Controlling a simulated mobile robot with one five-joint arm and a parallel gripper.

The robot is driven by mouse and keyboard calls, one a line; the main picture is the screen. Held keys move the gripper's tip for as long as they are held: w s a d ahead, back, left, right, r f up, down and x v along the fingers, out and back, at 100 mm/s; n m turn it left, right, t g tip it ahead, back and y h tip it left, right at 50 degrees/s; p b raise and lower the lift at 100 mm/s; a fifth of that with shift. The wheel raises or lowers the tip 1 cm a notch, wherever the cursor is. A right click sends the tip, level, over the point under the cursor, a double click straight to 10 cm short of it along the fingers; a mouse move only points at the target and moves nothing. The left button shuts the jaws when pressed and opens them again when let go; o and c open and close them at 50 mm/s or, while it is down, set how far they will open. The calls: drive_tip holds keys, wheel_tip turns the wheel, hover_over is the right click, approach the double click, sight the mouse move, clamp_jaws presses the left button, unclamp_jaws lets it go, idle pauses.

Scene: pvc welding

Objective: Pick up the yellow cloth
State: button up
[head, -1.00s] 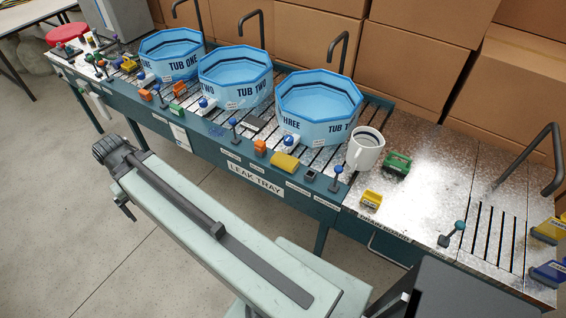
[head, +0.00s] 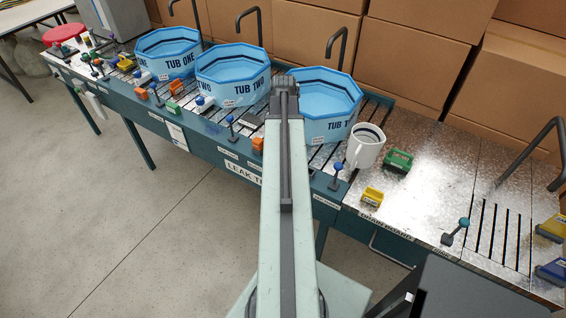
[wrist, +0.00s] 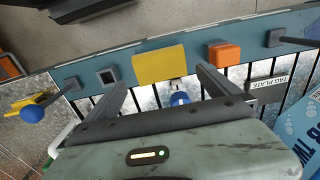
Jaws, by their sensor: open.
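The yellow cloth (wrist: 160,63) shows in the wrist view as a flat, roughly square yellow piece on the teal front rail of the bench. In the head view it is hidden behind my arm. My gripper (wrist: 161,80) is open and empty, with its two dark fingers spread apart. In the wrist view the cloth appears just beyond the fingertips, roughly centred between them. I cannot tell the height of the fingers above it. In the head view the arm covers the gripper.
An orange block (wrist: 223,53) and a dark square fitting (wrist: 107,77) flank the cloth. Blue tubs (head: 232,75) line the back.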

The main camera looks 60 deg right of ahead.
wheel_tip(320, 180, down, 7)
drive_tip(key=b, duration=0.6)
drive_tip(key=shift+r, duration=0.2)
drive_tip(key=c, duration=1.1)
wheel_tip(320, 180, up, 10)
drive_tip(key=p, duration=1)
